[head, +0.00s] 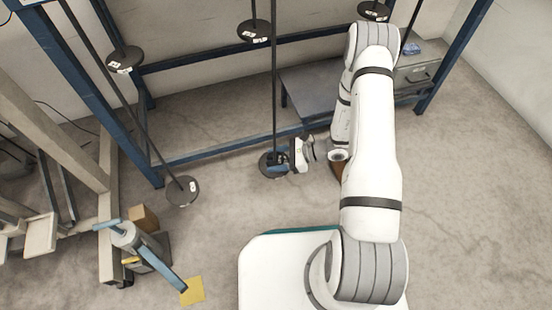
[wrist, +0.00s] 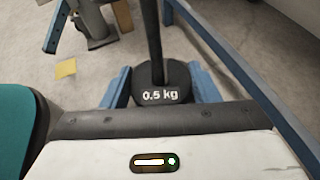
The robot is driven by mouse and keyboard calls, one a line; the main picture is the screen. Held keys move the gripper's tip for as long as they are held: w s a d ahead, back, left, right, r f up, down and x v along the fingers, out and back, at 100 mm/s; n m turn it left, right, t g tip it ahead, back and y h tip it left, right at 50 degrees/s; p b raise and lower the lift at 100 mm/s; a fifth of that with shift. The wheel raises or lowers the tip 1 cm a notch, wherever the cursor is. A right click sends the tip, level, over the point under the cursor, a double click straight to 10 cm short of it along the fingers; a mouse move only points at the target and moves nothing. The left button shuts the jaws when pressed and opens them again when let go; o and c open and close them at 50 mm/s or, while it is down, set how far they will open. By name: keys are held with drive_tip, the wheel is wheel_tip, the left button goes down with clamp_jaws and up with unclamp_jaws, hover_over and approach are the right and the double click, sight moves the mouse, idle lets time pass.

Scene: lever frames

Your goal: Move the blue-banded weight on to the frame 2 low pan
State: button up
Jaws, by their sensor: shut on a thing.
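My gripper (head: 277,165) is low beside the blue frame, at the bottom of a long dark rod (head: 274,80). The dark rod rises from this weight. In the head view the weight (head: 266,160) is partly covered by the fingers. I cannot make out a blue band on it. Other dark discs with white labels show at the left (head: 183,190), (head: 124,60) and at the top (head: 254,31), (head: 374,10); I cannot tell which is the low pan.
A blue steel frame (head: 230,148) runs behind my gripper, with a grey shelf (head: 312,95) and a grey box (head: 415,72). A stand with blue handles (head: 150,250) and a yellow sheet (head: 192,291) are at lower left. Floor between them is clear.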

drive_tip(key=o, duration=1.2)
drive_tip(key=p+v, duration=0.2)
drive_tip(key=v, duration=0.5)
idle(0.4)
idle(0.5)
